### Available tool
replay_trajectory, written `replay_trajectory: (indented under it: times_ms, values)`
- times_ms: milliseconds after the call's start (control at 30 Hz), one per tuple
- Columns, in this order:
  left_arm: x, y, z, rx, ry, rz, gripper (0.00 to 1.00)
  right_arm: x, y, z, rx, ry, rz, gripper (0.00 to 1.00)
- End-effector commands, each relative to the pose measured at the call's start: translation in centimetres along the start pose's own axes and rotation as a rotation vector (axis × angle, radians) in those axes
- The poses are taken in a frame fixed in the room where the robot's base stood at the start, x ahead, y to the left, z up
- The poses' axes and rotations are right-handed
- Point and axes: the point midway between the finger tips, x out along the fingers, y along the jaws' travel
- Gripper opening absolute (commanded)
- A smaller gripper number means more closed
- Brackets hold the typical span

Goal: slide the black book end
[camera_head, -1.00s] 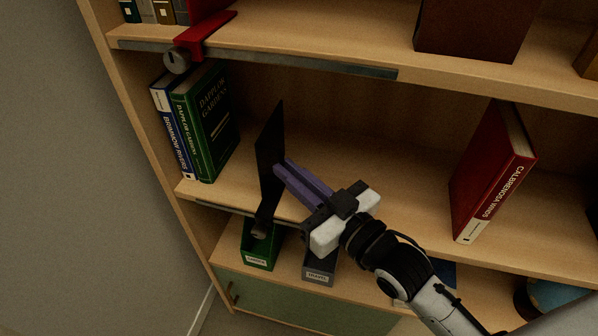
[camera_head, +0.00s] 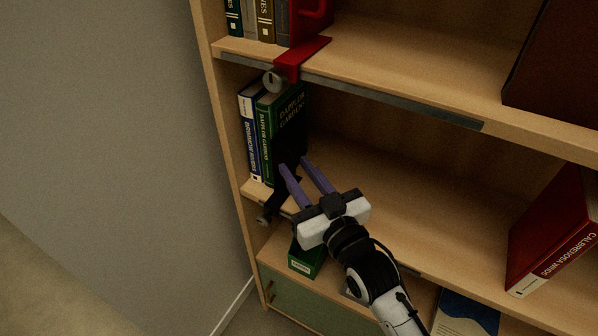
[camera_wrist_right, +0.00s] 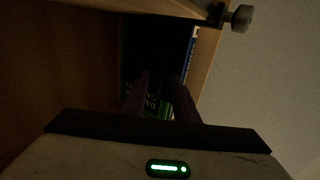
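The black book end (camera_head: 279,198) is on the middle shelf at the left. Its upright plate is close against the green book (camera_head: 264,150), and its foot with a knob reaches over the shelf's front edge. My right gripper (camera_head: 295,163) has its two purple fingers spread, with nothing seen held between them. The fingertips are just right of the book end; whether they touch it I cannot tell. The right wrist view shows the parted fingers (camera_wrist_right: 160,78) in front of a dark plate (camera_wrist_right: 140,48). My left gripper is not in view.
A blue-and-white book (camera_head: 249,137) stands left of the green one. A red book end (camera_head: 303,55) is on the shelf above. A red book (camera_head: 553,232) leans at the right. The shelf between is clear. A green box (camera_head: 305,262) is below.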

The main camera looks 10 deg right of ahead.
Motion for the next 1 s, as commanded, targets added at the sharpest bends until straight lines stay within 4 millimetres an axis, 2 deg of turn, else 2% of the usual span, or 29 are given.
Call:
replay_trajectory:
  times_ms: [333,467,733,900,1000]
  values:
    - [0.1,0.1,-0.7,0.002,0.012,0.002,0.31,-0.6,0.0,0.1,0.000,-0.002,-0.001,0.26]
    - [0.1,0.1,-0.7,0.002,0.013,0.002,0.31,-2.6,0.0,0.2,-0.001,-0.004,-0.001,0.26]
    - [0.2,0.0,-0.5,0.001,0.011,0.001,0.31,-7.9,0.0,0.2,-0.001,-0.004,-0.001,0.26]
    - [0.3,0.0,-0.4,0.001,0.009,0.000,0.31,-9.8,0.0,0.1,-0.001,-0.001,0.000,0.26]
    - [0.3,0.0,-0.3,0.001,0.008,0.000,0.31,-10.2,0.0,0.1,-0.001,-0.002,0.000,0.26]
